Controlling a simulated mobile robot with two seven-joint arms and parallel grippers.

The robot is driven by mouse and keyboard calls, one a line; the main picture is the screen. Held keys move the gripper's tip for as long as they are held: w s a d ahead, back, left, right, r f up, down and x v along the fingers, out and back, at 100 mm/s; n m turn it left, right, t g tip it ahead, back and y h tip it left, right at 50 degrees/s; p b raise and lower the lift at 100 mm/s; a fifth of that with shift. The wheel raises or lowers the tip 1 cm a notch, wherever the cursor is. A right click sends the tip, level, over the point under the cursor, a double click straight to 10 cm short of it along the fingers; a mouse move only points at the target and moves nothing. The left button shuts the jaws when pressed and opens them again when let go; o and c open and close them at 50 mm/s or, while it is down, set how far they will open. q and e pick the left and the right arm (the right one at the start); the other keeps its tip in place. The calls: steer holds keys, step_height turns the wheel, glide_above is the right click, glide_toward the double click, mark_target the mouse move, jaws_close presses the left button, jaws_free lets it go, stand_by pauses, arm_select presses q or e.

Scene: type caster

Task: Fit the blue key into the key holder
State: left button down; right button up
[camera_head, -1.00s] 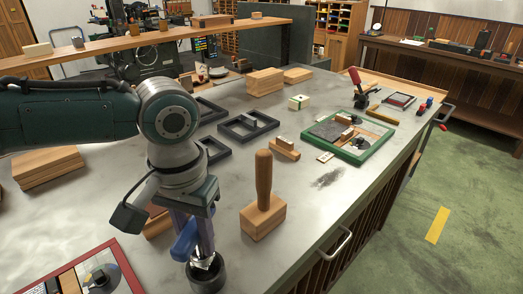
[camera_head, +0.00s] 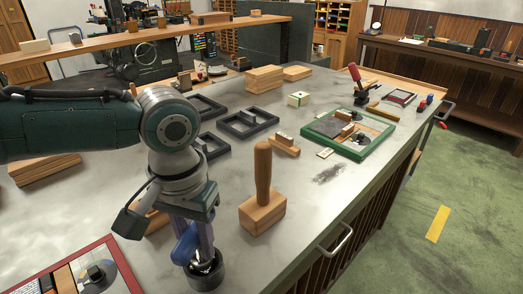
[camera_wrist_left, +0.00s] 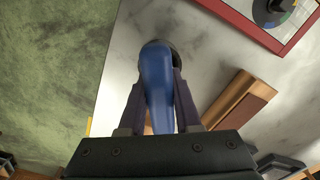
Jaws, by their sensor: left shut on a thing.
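My left gripper (camera_head: 198,248) is shut on the blue key (camera_head: 187,243), whose blue handle lies between the two fingers. In the left wrist view the blue key (camera_wrist_left: 157,85) runs away from the palm, with a finger of the left gripper (camera_wrist_left: 160,110) on each side. A dark round holder (camera_head: 206,279) stands on the bench directly under the gripper. Its dark rim (camera_wrist_left: 175,52) shows behind the key's far end. The key's lower end is at the holder's mouth, but I cannot tell how deep it sits. My right gripper is not in view.
A wooden block with an upright handle (camera_head: 263,210) stands close right of the gripper. A red-framed board (camera_head: 113,245) lies at the lower left. A green-framed tray (camera_head: 350,155) and dark frames (camera_head: 248,123) lie farther back. The bench's front edge is near on the right.

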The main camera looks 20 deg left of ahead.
arm_select(q)
steer(key=shift+f+b, duration=0.45)
steer(key=shift+f, duration=0.2)
steer(key=c, duration=0.5)
jaws_free()
step_height(320, 180, up, 10)
steer(key=shift+p, duration=0.75)
steer(key=s+d+f+m+t+h, duration=0.2)
steer(key=s+d+f+m+h, duration=0.15)
steer(key=s+d, duration=0.6)
steer(key=s+a+r+t+y, duration=0.2)
steer(key=s+a+r+y, duration=0.1)
steer(key=s+a, duration=0.4)
steer(key=r+p, duration=3.4)
steer(key=shift+w+d+r+p, duration=0.15)
steer(key=shift+w+d+p, duration=0.2)
